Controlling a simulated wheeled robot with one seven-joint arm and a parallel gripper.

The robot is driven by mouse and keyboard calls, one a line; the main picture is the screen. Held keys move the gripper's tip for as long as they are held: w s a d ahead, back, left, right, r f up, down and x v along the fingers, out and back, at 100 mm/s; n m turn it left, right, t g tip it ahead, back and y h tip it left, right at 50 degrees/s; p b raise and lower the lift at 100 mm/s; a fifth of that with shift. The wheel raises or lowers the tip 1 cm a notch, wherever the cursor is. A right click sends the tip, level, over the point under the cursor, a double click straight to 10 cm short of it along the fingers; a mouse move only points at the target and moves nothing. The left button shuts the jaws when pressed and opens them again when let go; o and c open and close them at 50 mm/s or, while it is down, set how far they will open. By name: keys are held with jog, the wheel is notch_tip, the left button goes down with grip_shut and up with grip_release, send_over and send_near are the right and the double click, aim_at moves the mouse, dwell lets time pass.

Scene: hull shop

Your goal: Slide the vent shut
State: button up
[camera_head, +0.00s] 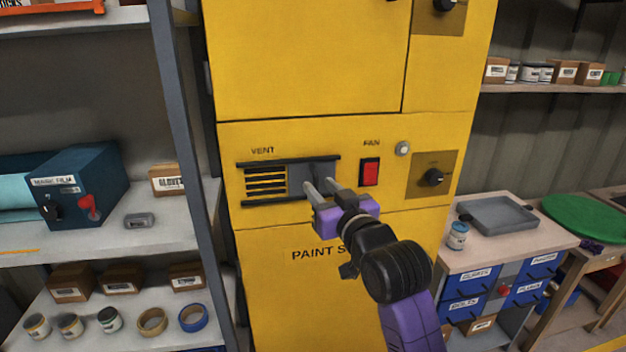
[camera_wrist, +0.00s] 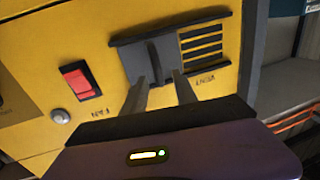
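The vent (camera_head: 266,182) is on the front of the yellow cabinet, under the label VENT. It has dark horizontal slots at the left, between two black rails. Its grey sliding plate (camera_head: 298,177) covers the right part, so the slots at the left are uncovered. In the wrist view, which is turned over, the plate (camera_wrist: 132,60) has a dark upright handle (camera_wrist: 157,62), and the slots show to its right. My gripper (camera_head: 320,187) is in front of the plate. In the wrist view its fingers (camera_wrist: 159,77) are apart, one to each side of the handle's near end; contact cannot be told.
A red fan switch (camera_head: 370,172), a grey button (camera_head: 402,149) and a black knob (camera_head: 433,178) are right of the vent. A shelf post (camera_head: 184,130) stands left of the cabinet. A workbench with a grey tray (camera_head: 497,214) is at the right.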

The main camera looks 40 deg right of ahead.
aim_at(315, 183)
jog(key=shift+x, duration=1.9)
grip_shut()
jog(key=shift+a, duration=0.15)
